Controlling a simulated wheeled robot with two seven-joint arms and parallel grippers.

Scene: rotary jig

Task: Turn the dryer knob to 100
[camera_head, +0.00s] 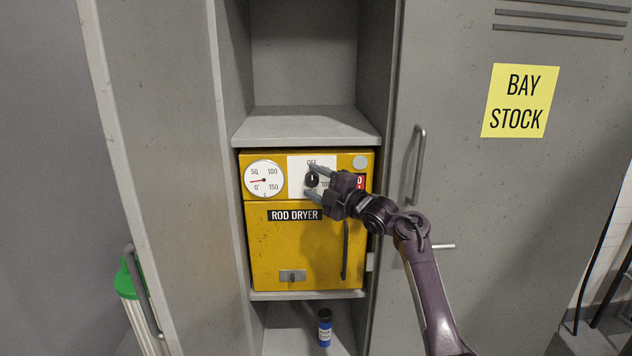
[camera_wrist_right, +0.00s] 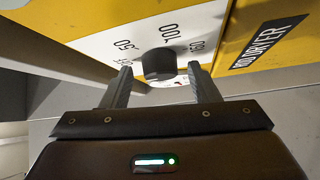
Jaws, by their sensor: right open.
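The yellow rod dryer (camera_head: 262,243) sits on a shelf in the open locker. Its black knob (camera_head: 312,180) is on a white panel (camera_head: 298,165) with OFF at the top and a partly covered 100 at the right. My right gripper (camera_head: 308,180) is open, its fingers above and below the knob. In the right wrist view, the knob (camera_wrist_right: 159,65) lies between and just beyond the fingertips (camera_wrist_right: 160,72), with visible gaps on both sides. The numbers 50 and 100 show beside it. The knob's pointer direction is too small to tell. My left gripper is not in view.
A round gauge (camera_head: 264,180) is left of the panel, its red needle pointing left. The dryer door has a dark vertical handle (camera_head: 345,250). A closed locker door (camera_head: 500,210) stands at the right. A blue bottle (camera_head: 325,328) stands on the shelf below.

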